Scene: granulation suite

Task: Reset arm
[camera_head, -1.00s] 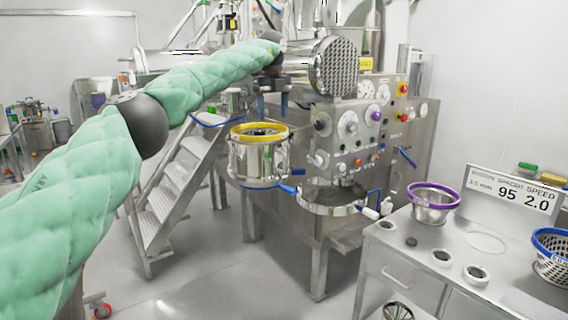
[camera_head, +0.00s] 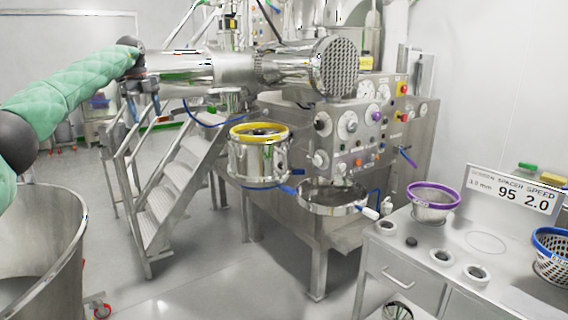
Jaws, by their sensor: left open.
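My left arm (camera_head: 75,88), in a padded green cover, comes in from the left edge in the head view. My left gripper (camera_head: 143,108) is at the upper left, fingers pointing down. The two fingers are apart and nothing shows between them. The gripper appears in front of the metal stairs and the horizontal steel cylinder of the machine; how far it is from them I cannot tell. My right arm and gripper are not in view.
A large steel bin (camera_head: 62,235) stands at the lower left, below my arm. Metal stairs (camera_head: 165,185) lead to the machine (camera_head: 345,135). A yellow-rimmed steel vessel (camera_head: 258,160) is mounted on it. A steel bench (camera_head: 440,250) at right holds a purple-rimmed bowl (camera_head: 433,203). The middle floor is clear.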

